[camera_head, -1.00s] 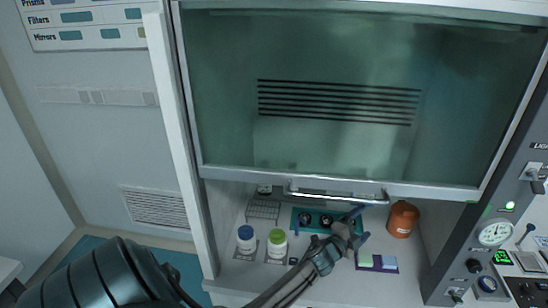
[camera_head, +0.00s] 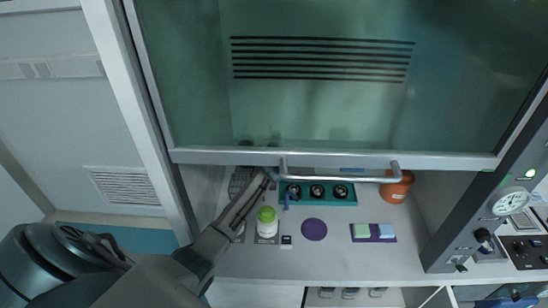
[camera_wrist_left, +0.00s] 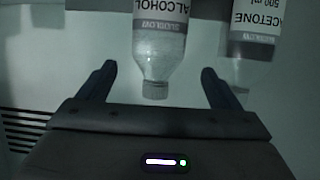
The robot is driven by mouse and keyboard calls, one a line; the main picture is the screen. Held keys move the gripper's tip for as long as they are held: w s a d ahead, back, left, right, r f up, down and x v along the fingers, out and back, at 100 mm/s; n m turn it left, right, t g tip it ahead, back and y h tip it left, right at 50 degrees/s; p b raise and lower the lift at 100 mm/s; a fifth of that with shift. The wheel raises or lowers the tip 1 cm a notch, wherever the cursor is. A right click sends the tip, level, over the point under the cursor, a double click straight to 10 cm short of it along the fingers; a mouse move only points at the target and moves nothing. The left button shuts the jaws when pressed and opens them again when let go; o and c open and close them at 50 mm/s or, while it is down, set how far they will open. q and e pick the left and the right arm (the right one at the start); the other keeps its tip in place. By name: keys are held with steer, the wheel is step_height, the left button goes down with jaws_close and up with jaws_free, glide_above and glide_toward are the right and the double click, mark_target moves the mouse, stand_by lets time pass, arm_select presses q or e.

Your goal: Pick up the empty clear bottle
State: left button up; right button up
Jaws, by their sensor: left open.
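A clear bottle with an "ALCOHOL" label (camera_wrist_left: 160,42) shows upside down in the left wrist view, with its pale cap toward my gripper. It looks see-through; I cannot tell for sure that it is empty. My left gripper (camera_wrist_left: 159,68) is open, with one finger on each side of the bottle's neck and gaps on both sides. A second clear bottle labelled "ACETONE" (camera_wrist_left: 254,45) is to the right, beyond the right finger. In the head view my left gripper (camera_head: 270,174) is at the hood sash's lower edge, partly hidden. Neither clear bottle can be made out there. My right gripper is out of view.
The glass sash (camera_head: 320,110) hangs partly lowered, with a bar handle (camera_head: 340,178). Under it are a green-capped white bottle (camera_head: 267,228), a teal holder (camera_head: 318,203), a purple disc (camera_head: 314,229), a sponge-like block (camera_head: 361,231) and an orange bottle (camera_head: 397,187).

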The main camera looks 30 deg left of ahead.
arm_select(q)
steer(key=b+x, duration=0.4)
steer(key=x, duration=0.2)
steer(key=shift+w+f, duration=0.1)
steer(key=shift+w, duration=0.1)
steer(key=shift+w+a+f, duration=0.1)
steer(key=shift+w, duration=0.15)
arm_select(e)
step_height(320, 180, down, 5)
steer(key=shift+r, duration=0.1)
arm_select(q)
steer(key=shift+s, duration=0.1)
steer(key=c, duration=1.1)
